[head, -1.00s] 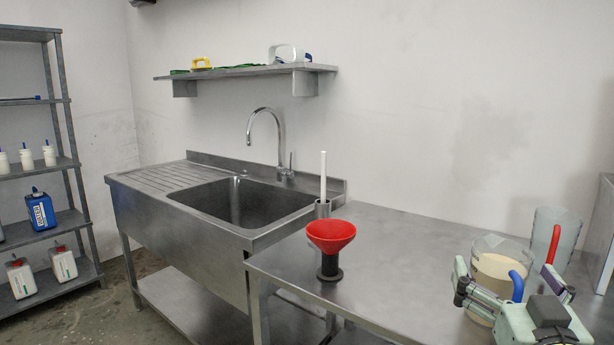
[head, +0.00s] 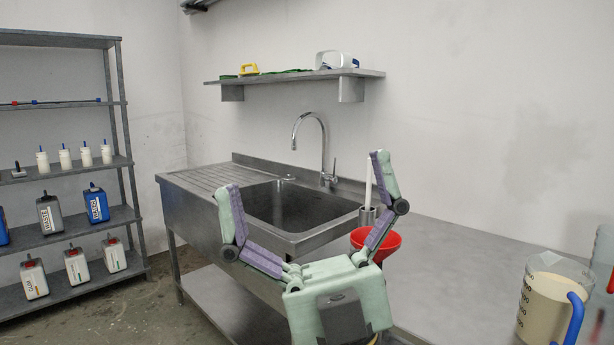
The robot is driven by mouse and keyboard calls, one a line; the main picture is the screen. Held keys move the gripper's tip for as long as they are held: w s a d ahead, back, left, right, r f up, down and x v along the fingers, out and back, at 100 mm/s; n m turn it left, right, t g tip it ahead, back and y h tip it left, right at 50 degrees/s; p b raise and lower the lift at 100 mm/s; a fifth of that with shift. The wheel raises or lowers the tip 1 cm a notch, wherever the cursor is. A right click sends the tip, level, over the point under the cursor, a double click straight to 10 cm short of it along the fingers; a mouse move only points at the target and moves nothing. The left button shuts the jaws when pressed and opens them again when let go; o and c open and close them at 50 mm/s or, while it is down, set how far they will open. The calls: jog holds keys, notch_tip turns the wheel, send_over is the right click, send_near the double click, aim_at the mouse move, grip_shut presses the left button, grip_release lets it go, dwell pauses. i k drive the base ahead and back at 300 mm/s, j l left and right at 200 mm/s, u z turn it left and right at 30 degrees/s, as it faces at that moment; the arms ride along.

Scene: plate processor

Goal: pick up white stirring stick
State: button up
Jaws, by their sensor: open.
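I cannot tell the depth between that finger and the stick.
A steel sink (head: 275,208) with a tall faucet (head: 322,145) lies behind my gripper. A measuring jug (head: 550,298) with a blue handle stands at the right on the steel table (head: 460,260). The table's middle is clear. A shelf rack (head: 75,160) with bottles stands at the left.

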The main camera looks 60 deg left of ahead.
aim_at(370, 168)
jog(key=u, duration=1.45)
